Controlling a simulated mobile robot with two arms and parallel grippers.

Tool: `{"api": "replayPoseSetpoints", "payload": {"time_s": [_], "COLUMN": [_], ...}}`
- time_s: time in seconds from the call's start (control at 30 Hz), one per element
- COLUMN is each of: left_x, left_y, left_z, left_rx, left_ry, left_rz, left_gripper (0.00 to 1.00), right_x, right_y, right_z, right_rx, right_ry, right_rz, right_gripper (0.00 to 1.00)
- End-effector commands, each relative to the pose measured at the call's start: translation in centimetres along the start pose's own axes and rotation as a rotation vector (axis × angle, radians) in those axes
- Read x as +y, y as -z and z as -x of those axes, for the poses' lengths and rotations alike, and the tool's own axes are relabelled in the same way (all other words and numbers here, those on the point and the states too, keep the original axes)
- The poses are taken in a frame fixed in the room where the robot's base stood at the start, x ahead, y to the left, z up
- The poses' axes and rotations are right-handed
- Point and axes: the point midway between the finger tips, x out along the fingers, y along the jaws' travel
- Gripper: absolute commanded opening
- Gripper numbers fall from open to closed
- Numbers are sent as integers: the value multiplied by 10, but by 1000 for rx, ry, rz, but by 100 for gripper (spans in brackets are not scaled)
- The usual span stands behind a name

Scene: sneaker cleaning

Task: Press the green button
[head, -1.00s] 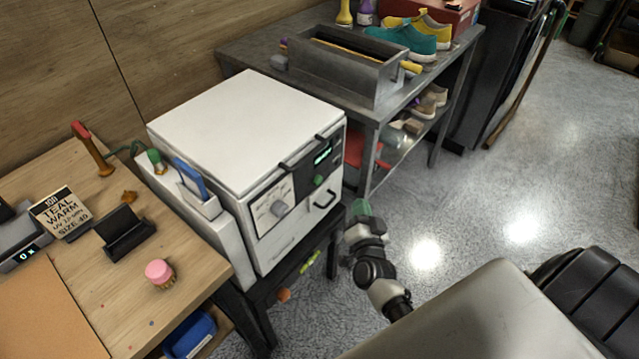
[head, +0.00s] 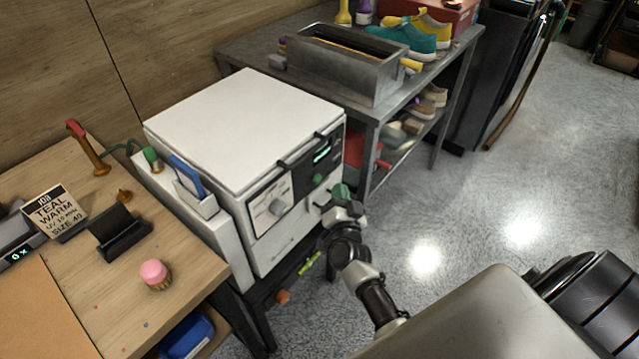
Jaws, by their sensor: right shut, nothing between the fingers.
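The green button (head: 318,180) is on the dark control panel on the front of the white box-shaped machine (head: 250,120), below a small green display (head: 322,154). The button is uncovered. My left gripper is not in view.
A metal table (head: 240,53) with a metal trough and shoes stands behind. Floor at right is clear.

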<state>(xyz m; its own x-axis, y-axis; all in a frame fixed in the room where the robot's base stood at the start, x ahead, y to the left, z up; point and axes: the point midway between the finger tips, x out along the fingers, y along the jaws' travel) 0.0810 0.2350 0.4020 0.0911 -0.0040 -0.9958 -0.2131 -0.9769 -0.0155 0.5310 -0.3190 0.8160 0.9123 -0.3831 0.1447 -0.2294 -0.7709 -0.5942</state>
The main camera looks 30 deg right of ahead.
Motion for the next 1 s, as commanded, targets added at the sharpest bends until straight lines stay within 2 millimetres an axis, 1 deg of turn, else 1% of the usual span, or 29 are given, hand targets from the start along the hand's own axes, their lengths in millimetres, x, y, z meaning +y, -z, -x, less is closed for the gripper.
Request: {"api": "replayPoseSetpoints", "payload": {"time_s": [0.1, 0.3, 1.0], "left_x": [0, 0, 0], "left_y": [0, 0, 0], "left_z": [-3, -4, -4], "left_rx": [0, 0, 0], "left_ry": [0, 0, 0], "left_rz": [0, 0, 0], "left_gripper": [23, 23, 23], "right_x": [-6, -12, -12], "right_y": [-7, -12, -12], "right_z": [-9, -16, -17], "right_rx": [0, -1, -1], "right_ry": [-1, -1, 0], "right_rz": [-1, 1, 1], "right_gripper": [0, 0, 0]}}
